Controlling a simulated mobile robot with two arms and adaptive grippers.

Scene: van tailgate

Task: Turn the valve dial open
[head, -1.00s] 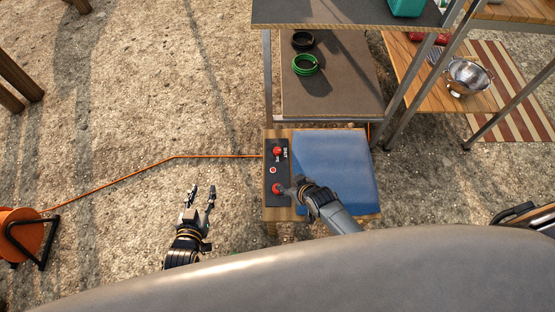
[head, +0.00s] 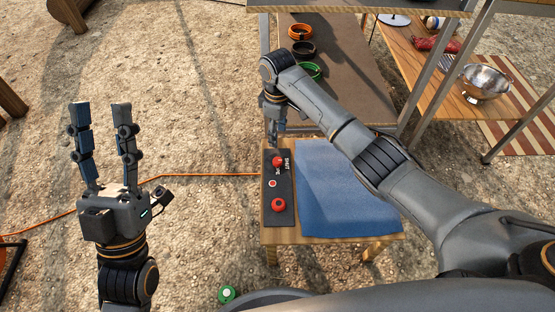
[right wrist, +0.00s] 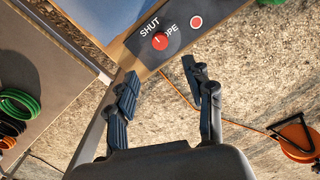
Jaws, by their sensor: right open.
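The valve dial (head: 278,161) is a red round knob at the far end of a black panel (head: 286,226) on a small wooden table. In the right wrist view the dial (right wrist: 160,41) sits beside the words SHUT and OPEN, the latter partly covered. It has a small pale mark whose setting I cannot read surely. My right gripper (head: 273,137) hangs just beyond the dial. Its open, empty fingers (right wrist: 165,75) show in the right wrist view, with the dial ahead between them, apparently untouched. My left gripper (head: 101,110) is open and empty, left of the table.
A red-and-white button (head: 272,184) and a second red knob (head: 278,205) share the panel. A blue cloth (head: 340,195) covers the table's right part. Shelving with coiled hoses (head: 302,50) stands behind. An orange cable (head: 190,175) runs left to a reel (right wrist: 294,138).

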